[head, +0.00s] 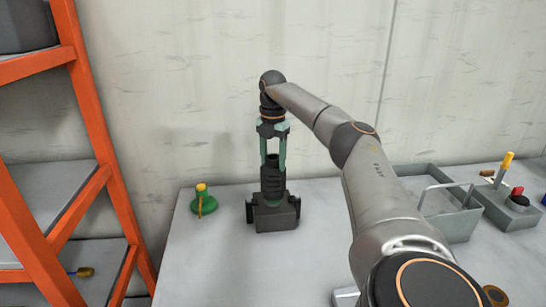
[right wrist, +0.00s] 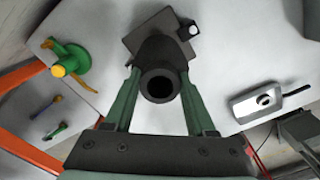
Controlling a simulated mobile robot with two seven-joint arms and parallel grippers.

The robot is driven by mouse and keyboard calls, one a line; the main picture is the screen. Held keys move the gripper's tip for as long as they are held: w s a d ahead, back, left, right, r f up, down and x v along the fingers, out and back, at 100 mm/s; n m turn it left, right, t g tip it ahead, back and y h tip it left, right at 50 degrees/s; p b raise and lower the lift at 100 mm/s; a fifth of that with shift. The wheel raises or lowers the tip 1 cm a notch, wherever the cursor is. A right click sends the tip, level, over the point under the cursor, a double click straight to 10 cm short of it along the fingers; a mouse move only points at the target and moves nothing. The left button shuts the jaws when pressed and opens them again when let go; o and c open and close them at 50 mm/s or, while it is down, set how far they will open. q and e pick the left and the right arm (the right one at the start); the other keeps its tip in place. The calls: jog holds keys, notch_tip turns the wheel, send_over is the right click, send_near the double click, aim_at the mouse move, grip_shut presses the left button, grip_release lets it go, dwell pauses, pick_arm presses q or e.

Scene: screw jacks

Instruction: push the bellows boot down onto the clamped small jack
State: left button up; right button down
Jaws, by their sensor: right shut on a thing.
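The black ribbed bellows boot (head: 272,184) stands upright over the dark grey clamp (head: 274,215) on the table. Its round open top (right wrist: 160,84) faces the camera in the right wrist view, with the clamp (right wrist: 140,38) beyond it. My right gripper (head: 273,165) points straight down, with its green fingers on either side of the boot's upper part, shut on it. The clamped small jack is hidden inside or under the boot, so I cannot tell how far down the boot sits. My left gripper is in neither view.
A green jack with a yellow top (head: 204,202) stands left of the clamp. A grey open tray (head: 450,222) and a block with yellow- and red-topped tools (head: 508,212) are on the right. An orange-framed shelf (head: 100,140) borders the table's left. The table between clamp and green jack is clear.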

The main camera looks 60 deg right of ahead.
jog(key=shift+f, duration=1.05)
jog(key=shift+f+b, duration=0.1)
jog(key=shift+b, duration=0.2)
jog(key=shift+f, duration=0.25)
jog(key=shift+c, duration=0.7)
grip_release()
jog(key=shift+r, duration=0.1)
notch_tip(320, 180, up, 12)
jog(key=p, duration=0.2)
jog(key=shift+r, duration=0.15)
jog(key=shift+s, duration=0.1)
